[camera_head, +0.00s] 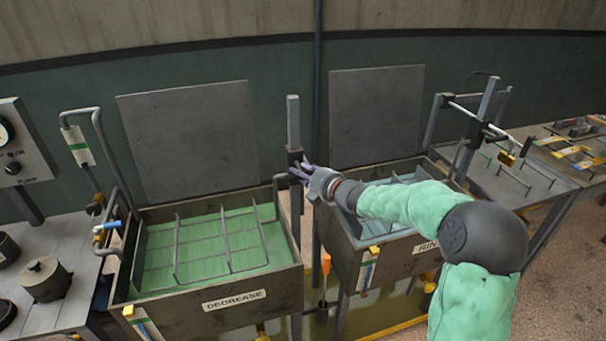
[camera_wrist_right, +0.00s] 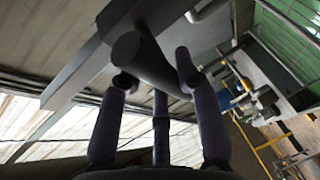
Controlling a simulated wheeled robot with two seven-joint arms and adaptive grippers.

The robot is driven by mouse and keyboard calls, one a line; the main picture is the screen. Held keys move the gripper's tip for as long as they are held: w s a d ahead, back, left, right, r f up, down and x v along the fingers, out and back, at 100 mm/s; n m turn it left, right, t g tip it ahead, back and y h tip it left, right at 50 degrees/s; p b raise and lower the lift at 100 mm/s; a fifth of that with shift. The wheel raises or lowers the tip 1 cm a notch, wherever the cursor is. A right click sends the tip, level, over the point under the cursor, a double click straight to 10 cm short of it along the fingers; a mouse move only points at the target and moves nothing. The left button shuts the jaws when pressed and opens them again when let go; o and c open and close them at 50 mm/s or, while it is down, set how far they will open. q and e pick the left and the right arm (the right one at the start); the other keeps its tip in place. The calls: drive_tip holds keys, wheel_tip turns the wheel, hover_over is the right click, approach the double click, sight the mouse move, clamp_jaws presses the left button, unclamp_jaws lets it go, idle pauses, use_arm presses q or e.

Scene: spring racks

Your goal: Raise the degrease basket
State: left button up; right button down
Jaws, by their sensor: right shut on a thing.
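The degrease basket (camera_head: 224,240) is a wire frame with thin dividers. It sits low in the green liquid of the tank labelled DEGREASE (camera_head: 218,315). My right gripper (camera_head: 297,171) is at the upright post (camera_head: 293,125) by the tank's right side. In the right wrist view, its purple fingers (camera_wrist_right: 155,85) are closed around a dark round handle (camera_wrist_right: 140,57) joined to a grey bar (camera_wrist_right: 85,70). The handle is mostly hidden by the hand in the head view. My left gripper is not in view.
A second tank labelled RINSE (camera_head: 424,248) stands to the right, partly behind my right arm. Grey panels (camera_head: 190,140) stand behind the tanks. A left bench holds dark pots (camera_head: 45,280). A right bench (camera_head: 520,180) carries a post and racks.

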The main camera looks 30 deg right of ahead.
drive_tip(key=c, duration=1.1)
unclamp_jaws()
drive_tip(key=shift+a+r, duration=0.1)
drive_tip(key=shift+a, duration=0.05)
drive_tip(key=shift+o, duration=1)
drive_tip(key=shift+a, duration=0.15)
drive_tip(key=shift+s+d, duration=0.1)
drive_tip(key=shift+d, duration=0.1)
drive_tip(key=shift+s+r, duration=0.1)
drive_tip(key=shift+s, duration=0.15)
drive_tip(key=v, duration=1.1)
drive_tip(key=shift+s+d, duration=0.1)
